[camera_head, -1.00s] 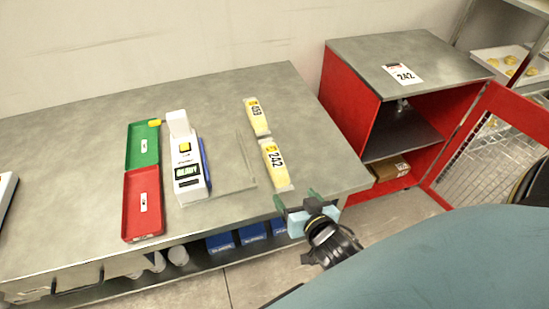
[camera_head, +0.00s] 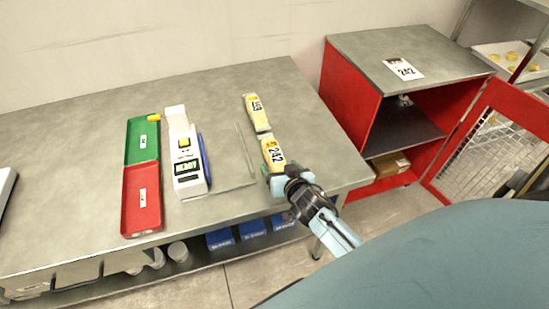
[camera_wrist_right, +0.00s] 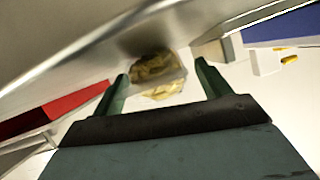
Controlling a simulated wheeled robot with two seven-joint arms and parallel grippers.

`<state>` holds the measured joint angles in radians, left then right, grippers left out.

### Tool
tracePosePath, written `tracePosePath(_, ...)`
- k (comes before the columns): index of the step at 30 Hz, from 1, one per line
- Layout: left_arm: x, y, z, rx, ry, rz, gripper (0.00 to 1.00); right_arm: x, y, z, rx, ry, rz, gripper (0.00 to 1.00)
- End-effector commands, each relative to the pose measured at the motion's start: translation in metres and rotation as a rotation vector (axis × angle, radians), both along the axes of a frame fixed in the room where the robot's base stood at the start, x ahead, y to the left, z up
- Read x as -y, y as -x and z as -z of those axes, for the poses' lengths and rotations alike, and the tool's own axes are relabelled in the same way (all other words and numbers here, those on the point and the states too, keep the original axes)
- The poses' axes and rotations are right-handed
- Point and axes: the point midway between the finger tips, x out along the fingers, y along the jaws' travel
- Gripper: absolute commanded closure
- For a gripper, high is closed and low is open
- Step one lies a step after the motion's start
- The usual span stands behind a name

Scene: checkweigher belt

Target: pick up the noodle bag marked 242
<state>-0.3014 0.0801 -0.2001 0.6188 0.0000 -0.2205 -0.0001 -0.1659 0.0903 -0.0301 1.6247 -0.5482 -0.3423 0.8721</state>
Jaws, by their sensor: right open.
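The noodle bag marked 242 (camera_head: 272,152) is a pale yellow pack with a yellow and white label. It lies on the grey table near the right front edge. My right gripper (camera_head: 277,174) is at the near end of this bag, open. In the right wrist view, a clear-wrapped yellow bag end (camera_wrist_right: 158,72) shows between and just beyond the two green fingers (camera_wrist_right: 162,78); the label cannot be read there. I cannot tell whether the fingers touch it. My left gripper is out of view.
A second bag marked 459 (camera_head: 257,110) lies right behind the 242 bag. A white scale device (camera_head: 187,160), a green tray (camera_head: 142,152) and a red tray (camera_head: 130,215) are to the left. A red cabinet (camera_head: 345,100) stands right, with a 242 card (camera_head: 404,69) on top.

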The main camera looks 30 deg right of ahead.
Motion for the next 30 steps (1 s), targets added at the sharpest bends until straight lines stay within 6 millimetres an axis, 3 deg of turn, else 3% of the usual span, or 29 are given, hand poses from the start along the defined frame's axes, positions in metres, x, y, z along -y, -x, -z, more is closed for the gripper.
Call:
tracePosePath(9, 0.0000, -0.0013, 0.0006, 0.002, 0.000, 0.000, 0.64, 0.0010, -0.0057, 0.0025, 0.000, 0.000, 0.000, 0.24)
tracePosePath(22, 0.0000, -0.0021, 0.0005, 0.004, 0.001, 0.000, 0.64, 0.0008, -0.0054, 0.0025, 0.000, 0.000, 0.000, 0.80)
tracePosePath(30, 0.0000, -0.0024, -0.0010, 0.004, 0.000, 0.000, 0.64, 0.0010, -0.0059, -0.0025, 0.003, 0.000, 0.000, 0.80)
